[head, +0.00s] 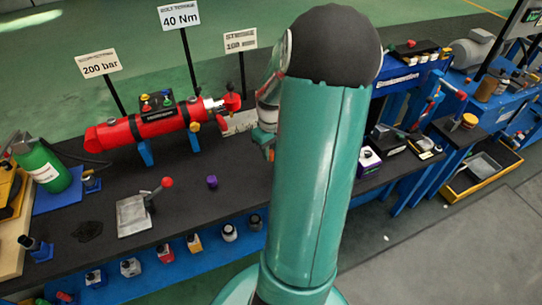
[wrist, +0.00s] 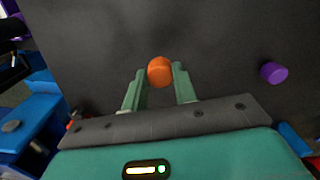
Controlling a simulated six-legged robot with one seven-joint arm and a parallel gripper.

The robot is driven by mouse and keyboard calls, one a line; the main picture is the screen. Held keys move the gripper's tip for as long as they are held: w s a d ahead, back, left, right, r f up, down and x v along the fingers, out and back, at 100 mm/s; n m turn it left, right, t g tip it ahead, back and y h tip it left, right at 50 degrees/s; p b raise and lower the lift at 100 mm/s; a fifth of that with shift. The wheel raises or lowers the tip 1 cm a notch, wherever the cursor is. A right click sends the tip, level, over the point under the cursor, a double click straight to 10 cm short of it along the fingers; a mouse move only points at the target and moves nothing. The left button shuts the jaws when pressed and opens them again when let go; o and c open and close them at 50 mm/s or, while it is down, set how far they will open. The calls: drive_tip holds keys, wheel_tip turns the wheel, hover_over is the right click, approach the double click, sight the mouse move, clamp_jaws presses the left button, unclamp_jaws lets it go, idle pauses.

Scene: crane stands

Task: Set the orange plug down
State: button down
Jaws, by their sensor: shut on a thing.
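The orange plug (wrist: 160,70) is a short round piece between the fingertips of my gripper (wrist: 160,84) in the wrist view. The gripper is shut on it, with one finger on each side. Beyond the plug lies the dark bench top (wrist: 100,35); I cannot tell how high the plug is above it. In the head view my gripper (head: 268,147) is mostly hidden behind my green arm.
A purple plug (wrist: 274,72) stands apart on the bench, also in the head view (head: 212,181). A red cylinder (head: 150,122) is behind, and a grey plate with a red-knobbed lever (head: 133,213) is at left. Bench around the purple plug is clear.

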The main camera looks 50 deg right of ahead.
sight(271, 151)
drive_tip(key=shift+w+d+f, duration=0.1)
drive_tip(key=shift+d+f, duration=0.1)
drive_tip(key=shift+f, duration=1.6)
drive_tip(key=shift+f, duration=0.2)
drive_tip(key=c, duration=1.1)
unclamp_jaws()
drive_tip(key=shift+r, duration=0.1)
